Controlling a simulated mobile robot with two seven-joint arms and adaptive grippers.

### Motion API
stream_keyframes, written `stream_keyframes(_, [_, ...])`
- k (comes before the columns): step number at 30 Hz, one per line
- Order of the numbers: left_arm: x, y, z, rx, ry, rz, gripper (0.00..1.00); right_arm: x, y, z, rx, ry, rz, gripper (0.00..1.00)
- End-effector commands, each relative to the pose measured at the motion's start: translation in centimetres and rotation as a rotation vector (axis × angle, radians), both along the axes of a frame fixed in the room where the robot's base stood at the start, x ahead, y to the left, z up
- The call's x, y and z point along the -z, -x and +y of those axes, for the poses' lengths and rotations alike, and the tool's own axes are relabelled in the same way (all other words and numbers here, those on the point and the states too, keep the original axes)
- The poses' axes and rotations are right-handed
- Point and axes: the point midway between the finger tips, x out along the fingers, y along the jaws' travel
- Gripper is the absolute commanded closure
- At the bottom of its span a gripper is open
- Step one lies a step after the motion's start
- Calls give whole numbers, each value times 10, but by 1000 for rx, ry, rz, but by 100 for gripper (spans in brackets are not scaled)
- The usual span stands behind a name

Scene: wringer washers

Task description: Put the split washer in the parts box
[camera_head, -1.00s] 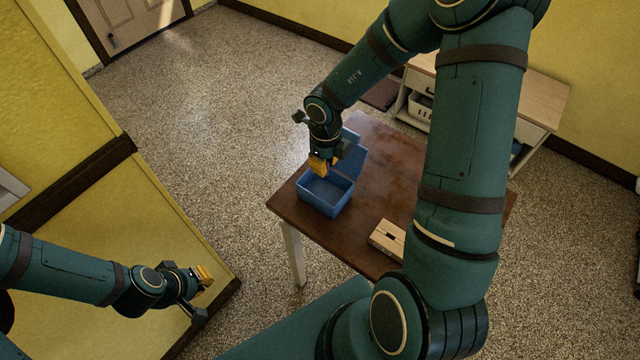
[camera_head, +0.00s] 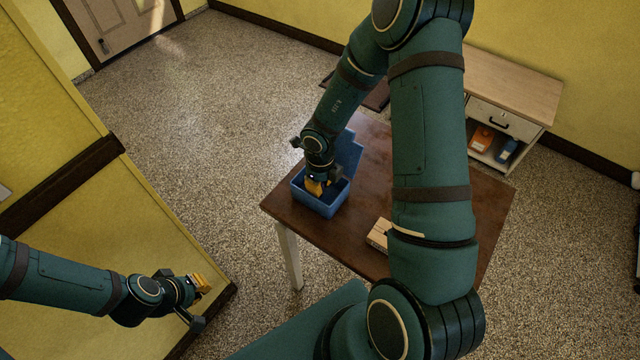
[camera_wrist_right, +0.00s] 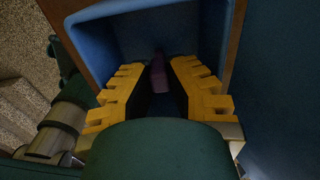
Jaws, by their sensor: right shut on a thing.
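The blue parts box (camera_head: 313,203) stands open on the brown table, its lid raised at the back. My right gripper (camera_head: 315,187) reaches down into the box opening. In the right wrist view, the box (camera_wrist_right: 118,42) lies around the yellow fingertips of my right gripper (camera_wrist_right: 160,66). The fingers are shut on a small purple piece, which I take to be the split washer (camera_wrist_right: 158,72); it is dark and partly hidden, so its shape is unclear. My left gripper (camera_head: 204,284) is empty, away from the table at the lower left; its finger gap is not clear.
A light wooden block (camera_head: 379,234) with a dark slot lies on the brown table (camera_head: 376,150), partly behind my right arm. A shelf unit (camera_head: 515,85) with orange and blue items stands against the back wall. A yellow partition (camera_head: 90,220) is at left.

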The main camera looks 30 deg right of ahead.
Motion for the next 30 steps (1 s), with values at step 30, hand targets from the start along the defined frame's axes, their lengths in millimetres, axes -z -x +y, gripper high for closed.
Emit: stream_keyframes(30, [-22,1,1,1,4,0,100,-66,-1,-1,3,1,-3,63])
